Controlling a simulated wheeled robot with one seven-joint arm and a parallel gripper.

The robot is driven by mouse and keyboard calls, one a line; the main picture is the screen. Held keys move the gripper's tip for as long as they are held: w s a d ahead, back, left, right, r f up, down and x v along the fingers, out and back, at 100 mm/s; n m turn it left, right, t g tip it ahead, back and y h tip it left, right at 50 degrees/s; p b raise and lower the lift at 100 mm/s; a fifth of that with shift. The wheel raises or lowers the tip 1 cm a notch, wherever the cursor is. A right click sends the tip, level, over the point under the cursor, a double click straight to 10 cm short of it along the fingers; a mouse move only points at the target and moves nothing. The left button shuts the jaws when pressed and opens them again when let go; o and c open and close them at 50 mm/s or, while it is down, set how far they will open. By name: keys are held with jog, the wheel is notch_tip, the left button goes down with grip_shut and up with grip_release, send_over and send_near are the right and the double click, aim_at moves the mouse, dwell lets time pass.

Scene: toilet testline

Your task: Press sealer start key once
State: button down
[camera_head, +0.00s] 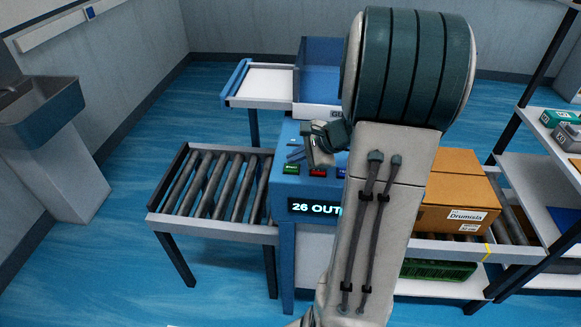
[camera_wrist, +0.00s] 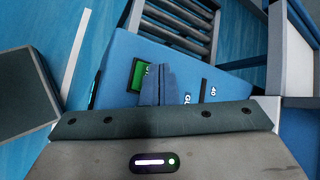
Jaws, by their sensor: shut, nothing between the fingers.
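The blue sealer (camera_head: 287,148) stands at the centre of the head view. A green key (camera_head: 292,169), a red key (camera_head: 317,172) and a partly hidden blue key (camera_head: 341,172) sit in a row on its front above a lit display (camera_head: 313,208) reading "26 OUT", cut off by my arm. My gripper (camera_head: 296,156) is shut and empty, close above the green key. In the wrist view, the shut fingertips (camera_wrist: 157,70) overlap the right side of the green key (camera_wrist: 137,76), hiding part of its lettering. Whether they touch it cannot be told.
A roller conveyor (camera_head: 215,185) joins the sealer on the left. Brown cartons (camera_head: 457,192) stand on the right, with a green crate (camera_head: 437,270) below. A blue bin (camera_head: 319,75) and white side table (camera_head: 265,82) are behind. Shelves (camera_head: 550,140) stand at far right.

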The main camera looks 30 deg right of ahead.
jog(key=shift+f, duration=0.1)
dwell(0.7)
jog(key=shift+s+f+b, duration=0.1)
jog(key=shift+f+b, duration=0.25)
jog(key=shift+b, duration=0.2)
